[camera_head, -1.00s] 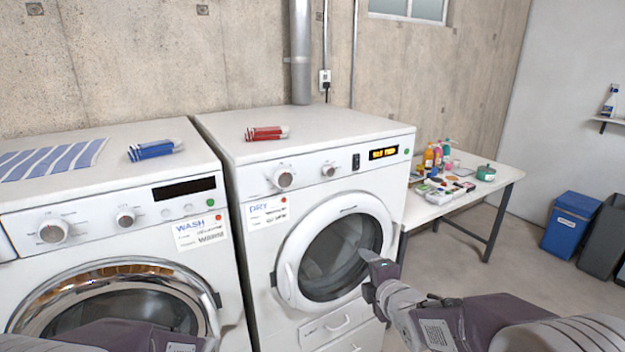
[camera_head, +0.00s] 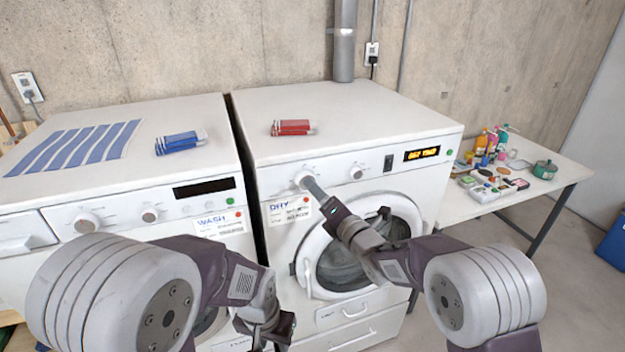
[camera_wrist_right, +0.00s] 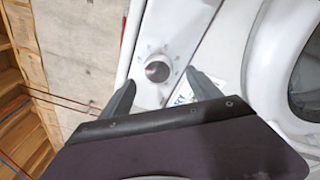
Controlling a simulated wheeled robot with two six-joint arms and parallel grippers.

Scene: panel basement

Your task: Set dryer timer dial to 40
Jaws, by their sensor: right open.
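The dryer (camera_head: 400,115) is the white machine on the right with a DRY label. Its larger left dial (camera_head: 303,178) and smaller right dial (camera_head: 356,173) are on the front panel; their markings are too small to read. An amber display (camera_head: 421,153) is lit. My right gripper (camera_head: 313,188) is at the larger dial and partly covers it. In the right wrist view the round dial (camera_wrist_right: 158,71) lies ahead, between the two spread fingers of this gripper (camera_wrist_right: 160,78); I see no contact. My left gripper (camera_head: 266,325) hangs low before the machines, its jaws unclear.
The washer (camera_head: 110,125) stands left, with a striped cloth (camera_head: 75,148) and blue pack (camera_head: 180,142) on top. A red pack (camera_head: 292,127) lies on the dryer. The round dryer door (camera_head: 330,268) is closed below the panel. A cluttered side table (camera_head: 560,182) stands right.

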